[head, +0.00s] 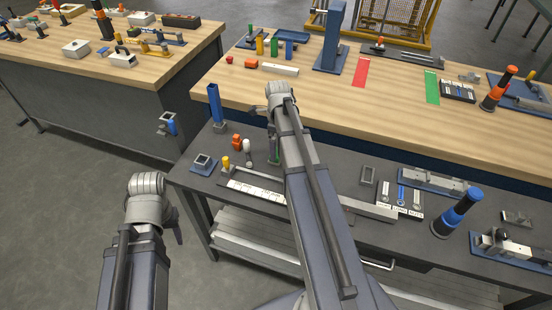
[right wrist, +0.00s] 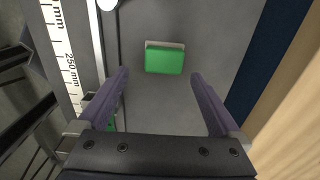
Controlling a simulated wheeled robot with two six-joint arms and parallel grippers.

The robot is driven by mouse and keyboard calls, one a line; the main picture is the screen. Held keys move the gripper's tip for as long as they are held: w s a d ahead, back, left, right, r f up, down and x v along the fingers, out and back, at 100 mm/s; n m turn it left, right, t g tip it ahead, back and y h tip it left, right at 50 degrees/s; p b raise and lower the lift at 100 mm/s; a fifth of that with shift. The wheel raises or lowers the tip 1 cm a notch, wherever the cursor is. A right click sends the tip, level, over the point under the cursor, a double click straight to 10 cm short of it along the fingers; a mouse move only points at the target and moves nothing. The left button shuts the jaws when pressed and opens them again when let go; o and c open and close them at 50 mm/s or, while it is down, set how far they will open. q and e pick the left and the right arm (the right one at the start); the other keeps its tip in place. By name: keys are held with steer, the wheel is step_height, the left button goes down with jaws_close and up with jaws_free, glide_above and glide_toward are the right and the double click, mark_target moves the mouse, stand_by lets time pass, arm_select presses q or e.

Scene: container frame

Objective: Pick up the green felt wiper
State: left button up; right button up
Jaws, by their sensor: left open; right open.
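The green felt wiper (right wrist: 165,59) is a small green block with a pale strip along its far edge. It lies on the grey bench top in the right wrist view. My right gripper (right wrist: 159,80) is open and empty, its fingers spread to either side and the wiper just beyond the tips, between their lines. In the head view my right arm mostly hides this spot; a small green patch (head: 275,161) shows beside it. My left gripper (head: 176,226) is open, low at the left in front of the grey bench, partly hidden by its own wrist.
A white ruler strip (right wrist: 67,50) runs left of the wiper. Orange (head: 237,141), white and yellow small parts stand left of my right arm. A blue-black cylinder (head: 457,212) stands on the right. A wooden bench (head: 400,90) rises behind.

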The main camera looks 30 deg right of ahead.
steer(key=shift+w+f+b, duration=0.25)
steer(key=shift+f+b, duration=1.05)
steer(key=shift+w+f+b, duration=0.2)
steer(key=shift+f+b, duration=1.1)
steer(key=shift+r, duration=0.1)
steer(key=c, duration=1.4)
step_height(320, 180, up, 10)
steer(key=p, duration=1)
steer(key=shift+c, duration=0.2)
